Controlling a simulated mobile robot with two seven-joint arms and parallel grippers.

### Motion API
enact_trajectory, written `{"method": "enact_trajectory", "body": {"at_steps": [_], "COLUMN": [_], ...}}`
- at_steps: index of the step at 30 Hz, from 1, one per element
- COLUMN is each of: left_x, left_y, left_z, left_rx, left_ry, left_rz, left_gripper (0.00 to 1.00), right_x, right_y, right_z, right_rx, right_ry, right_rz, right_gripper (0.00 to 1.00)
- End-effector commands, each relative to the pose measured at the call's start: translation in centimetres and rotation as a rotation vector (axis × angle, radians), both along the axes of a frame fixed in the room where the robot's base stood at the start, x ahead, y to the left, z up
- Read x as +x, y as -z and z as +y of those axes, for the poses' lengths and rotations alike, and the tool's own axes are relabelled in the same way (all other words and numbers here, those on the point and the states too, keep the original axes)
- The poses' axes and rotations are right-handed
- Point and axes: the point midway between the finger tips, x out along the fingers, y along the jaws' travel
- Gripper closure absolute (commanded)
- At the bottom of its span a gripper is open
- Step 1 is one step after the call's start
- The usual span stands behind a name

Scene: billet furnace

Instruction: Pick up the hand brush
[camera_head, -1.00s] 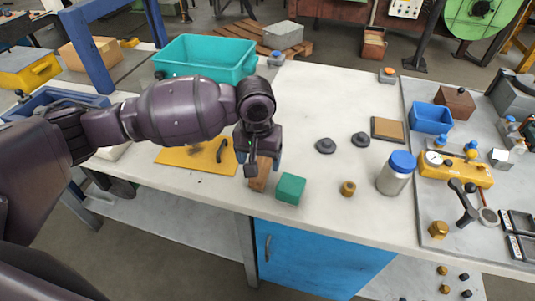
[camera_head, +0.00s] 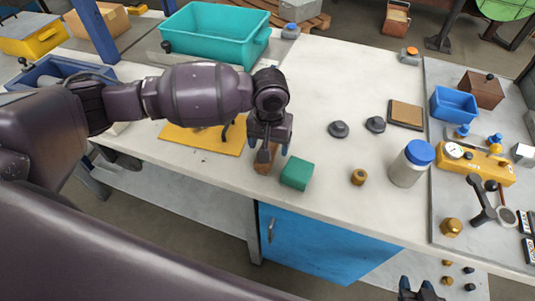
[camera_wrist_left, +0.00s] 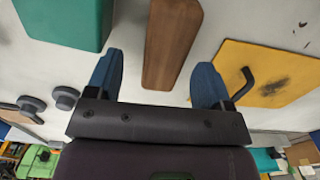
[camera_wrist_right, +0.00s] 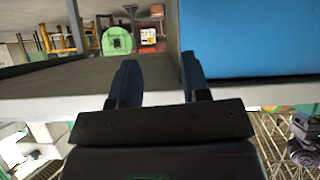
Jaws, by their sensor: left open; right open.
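The hand brush appears to be the brown wooden piece (camera_head: 264,167) near the front edge of the white bench, left of a green block (camera_head: 297,173); no bristles show. My left gripper (camera_head: 268,150) is right above it and partly hides it in the head view. In the left wrist view the brown piece (camera_wrist_left: 173,38) lies between the two open fingers (camera_wrist_left: 158,65), with gaps at both sides. My right gripper (camera_head: 420,290) is open and empty, low in front of the bench. In the right wrist view its fingers (camera_wrist_right: 160,68) face the bench edge and blue cabinet.
A yellow plate (camera_head: 200,138) with a black handle lies to the left. A teal bin (camera_head: 213,35) stands behind. A blue cabinet (camera_head: 320,243) is below.

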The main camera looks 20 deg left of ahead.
Motion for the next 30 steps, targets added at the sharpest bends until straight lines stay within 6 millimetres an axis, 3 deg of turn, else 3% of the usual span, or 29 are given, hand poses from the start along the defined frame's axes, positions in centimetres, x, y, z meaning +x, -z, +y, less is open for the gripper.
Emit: {"method": "enact_trajectory", "body": {"at_steps": [9,17,28,30], "left_x": [0.1,0.2,0.2,0.2], "left_y": [4.2,4.5,4.5,4.5], "left_z": [0.4,0.4,0.4,0.4], "left_rx": [0.001,0.0,0.001,0.0], "left_ry": [0.0,0.0,0.0,0.0], "left_rz": [0.002,0.0,0.0,0.0], "left_gripper": [0.26,0.26,0.79,0.82], "right_x": [0.6,0.3,-0.6,-0.6], "right_y": [0.3,0.5,1.3,1.3], "right_z": [0.1,0.1,-0.1,-0.1], "right_rx": [0.0,0.0,-0.001,-0.001], "right_ry": [-0.005,-0.003,0.001,0.001], "right_rz": [-0.012,-0.006,0.016,0.016], "right_gripper": [0.57,0.57,0.57,0.57]}}
